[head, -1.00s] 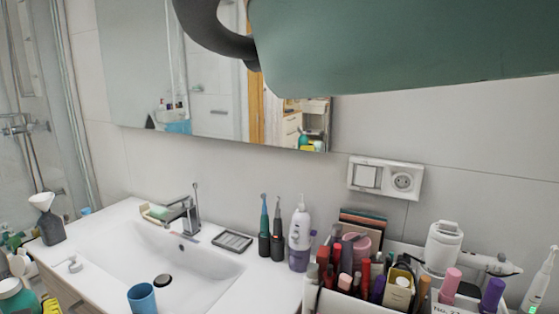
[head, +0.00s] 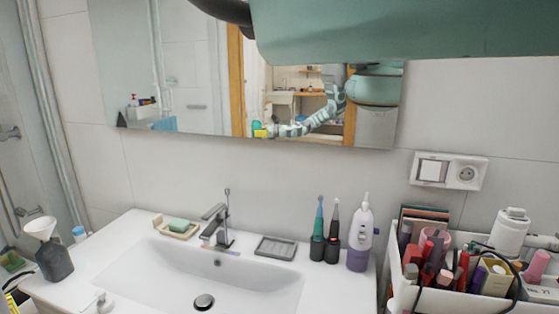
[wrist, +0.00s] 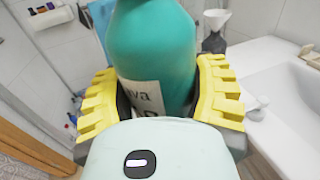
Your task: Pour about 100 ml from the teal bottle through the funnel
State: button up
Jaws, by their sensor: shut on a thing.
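The teal bottle (wrist: 155,50) stands between the yellow fingers of my gripper (wrist: 158,98) in the wrist view. My gripper is shut on it, around its labelled lower part. The bottle's top is cut off by the frame. A white funnel (head: 42,229) sits in the neck of a dark grey bottle (head: 55,262) at the left end of the washbasin counter in the head view. The funnel (wrist: 216,19) and the dark bottle (wrist: 213,43) also show in the wrist view, beyond and right of the teal bottle, apart from it.
The white basin (head: 190,275) with its tap (head: 218,226) lies right of the funnel. A soap dish (head: 178,229), toothbrushes (head: 325,245) and a white-purple bottle (head: 360,240) stand along the back. A cosmetics box (head: 450,300) is at right. The mirror (head: 190,95) reflects my arm.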

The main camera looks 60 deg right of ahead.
aim_at(45, 236)
jog(key=i+j+z, duration=0.15)
jog(key=i+j, duration=0.15)
jog(key=i+j+z, duration=0.1)
jog(key=i+j, duration=0.25)
jog(key=i+j+z, duration=0.15)
jog(key=i+j, duration=0.15)
jog(key=i+j+z, duration=0.1)
jog(key=i+j, duration=0.2)
jog(key=j, duration=0.25)
jog(key=i+j+z, duration=0.15)
jog(key=j, duration=0.25)
jog(key=i+j+z, duration=0.1)
jog(key=i+j, duration=0.25)
jog(key=j, duration=0.15)
